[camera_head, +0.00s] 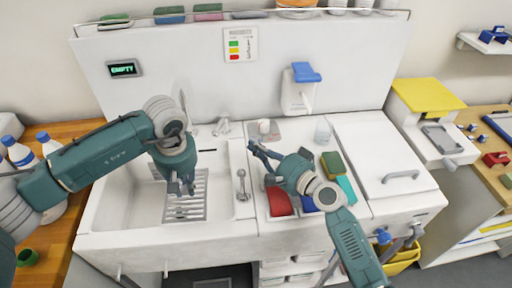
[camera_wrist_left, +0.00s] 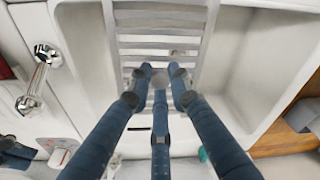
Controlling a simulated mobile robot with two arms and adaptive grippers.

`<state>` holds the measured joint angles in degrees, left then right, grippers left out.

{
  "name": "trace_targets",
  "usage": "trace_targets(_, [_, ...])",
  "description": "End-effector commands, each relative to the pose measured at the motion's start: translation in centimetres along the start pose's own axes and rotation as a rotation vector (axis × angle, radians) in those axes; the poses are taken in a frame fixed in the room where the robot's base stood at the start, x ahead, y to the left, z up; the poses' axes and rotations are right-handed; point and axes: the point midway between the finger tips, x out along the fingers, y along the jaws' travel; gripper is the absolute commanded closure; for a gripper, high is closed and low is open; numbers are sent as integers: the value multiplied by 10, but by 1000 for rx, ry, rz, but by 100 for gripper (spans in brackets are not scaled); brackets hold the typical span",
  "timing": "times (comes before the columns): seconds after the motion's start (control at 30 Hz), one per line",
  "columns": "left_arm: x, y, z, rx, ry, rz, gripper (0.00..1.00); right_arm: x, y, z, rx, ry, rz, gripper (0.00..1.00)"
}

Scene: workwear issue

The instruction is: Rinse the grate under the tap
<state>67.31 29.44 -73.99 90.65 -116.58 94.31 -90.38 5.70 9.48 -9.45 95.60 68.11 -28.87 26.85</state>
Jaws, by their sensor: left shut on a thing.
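The grate (camera_head: 187,210) is a pale slatted rack in the white sink basin (camera_head: 139,205); it also shows in the left wrist view (camera_wrist_left: 160,22). My left gripper (camera_head: 181,188) is over it, its fingers (camera_wrist_left: 160,78) closed together on a grate bar. The gripper and forearm hide the grate's far part. A chrome fitting (camera_head: 242,185) stands on the rim right of the basin, and a smaller tap-like fitting (camera_head: 222,127) is at the back. I see no water running. My right gripper (camera_head: 260,163) is open and empty over the counter right of the sink.
A white lidded unit (camera_head: 385,150) is on the right. A white dispenser with a blue top (camera_head: 300,88) hangs on the backsplash.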

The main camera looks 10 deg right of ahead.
Motion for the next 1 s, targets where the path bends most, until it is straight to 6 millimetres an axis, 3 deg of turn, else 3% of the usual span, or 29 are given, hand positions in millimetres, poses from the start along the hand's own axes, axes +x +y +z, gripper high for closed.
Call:
trace_targets(0.53, [-5, -14, 40, 2, 0, 2, 100, 0, -1, 0, 0, 0, 0, 100])
trace_targets(1.0, [-6, -16, 44, -1, 1, 1, 100, 0, -1, 0, 0, 0, 0, 100])
